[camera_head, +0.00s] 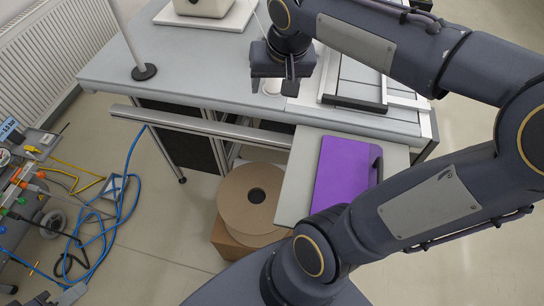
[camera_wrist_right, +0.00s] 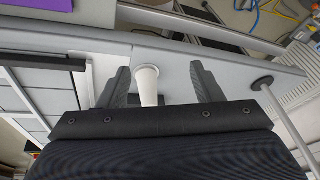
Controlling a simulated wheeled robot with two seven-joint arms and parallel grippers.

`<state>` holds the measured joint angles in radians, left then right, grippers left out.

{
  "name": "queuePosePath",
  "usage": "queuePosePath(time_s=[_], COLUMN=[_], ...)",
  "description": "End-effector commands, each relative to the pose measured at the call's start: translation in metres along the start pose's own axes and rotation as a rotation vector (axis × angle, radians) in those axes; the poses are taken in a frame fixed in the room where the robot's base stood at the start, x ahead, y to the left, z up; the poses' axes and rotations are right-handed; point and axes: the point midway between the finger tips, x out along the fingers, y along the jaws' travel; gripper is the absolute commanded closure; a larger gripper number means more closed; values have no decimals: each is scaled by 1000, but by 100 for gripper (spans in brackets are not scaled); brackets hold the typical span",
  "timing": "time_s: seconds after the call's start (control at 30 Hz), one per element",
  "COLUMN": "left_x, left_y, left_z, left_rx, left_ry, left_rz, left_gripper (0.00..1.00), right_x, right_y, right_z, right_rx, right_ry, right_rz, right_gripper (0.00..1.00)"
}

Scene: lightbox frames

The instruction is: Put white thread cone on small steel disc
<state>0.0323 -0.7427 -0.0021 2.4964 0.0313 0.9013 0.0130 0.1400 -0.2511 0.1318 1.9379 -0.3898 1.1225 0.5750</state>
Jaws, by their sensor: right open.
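The white thread cone (camera_wrist_right: 148,84) stands between the fingers of my right gripper (camera_wrist_right: 160,78) in the right wrist view, with a gap to each finger. In the head view my right gripper (camera_head: 279,82) is open and low over the grey desk. A small white part, seemingly the cone (camera_head: 271,88), shows just beside its fingers; the rest is hidden behind the gripper. I cannot make out the small steel disc in either view.
A pole on a round black foot (camera_head: 144,72) stands on the desk (camera_head: 205,75) left of my gripper. A white framed rack (camera_head: 355,85) lies to the right. A purple folder (camera_head: 343,172) lies on a lower shelf. The desk between pole and gripper is clear.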

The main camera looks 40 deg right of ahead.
Motion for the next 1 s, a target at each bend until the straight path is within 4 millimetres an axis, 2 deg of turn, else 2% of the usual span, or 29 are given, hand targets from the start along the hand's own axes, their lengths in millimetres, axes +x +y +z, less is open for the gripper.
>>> queuePosePath(time_s=[0.03,0.1,0.2,0.3,0.4,0.57,1.0], left_x=[0,0,0,0,0,0,0], left_y=[0,0,0,0,0,0,0], left_z=[0,0,0,0,0,0,0], left_rx=[0,0,0,0,0,0,0], left_ry=[0,0,0,0,0,0,0], left_rz=[0,0,0,0,0,0,0], left_gripper=[64,64,64,64,64,64,64], right_x=[-1,2,9,16,20,23,23], right_y=[0,-3,-8,-14,-18,-20,-20], right_z=[30,66,110,142,160,170,169], right_rx=[-52,-123,-203,-258,-291,-308,-308], right_ry=[-3,-8,-1,13,27,33,32], right_rz=[-59,-144,-253,-338,-390,-417,-414], right_gripper=[40,40,40,40,40,40,40])
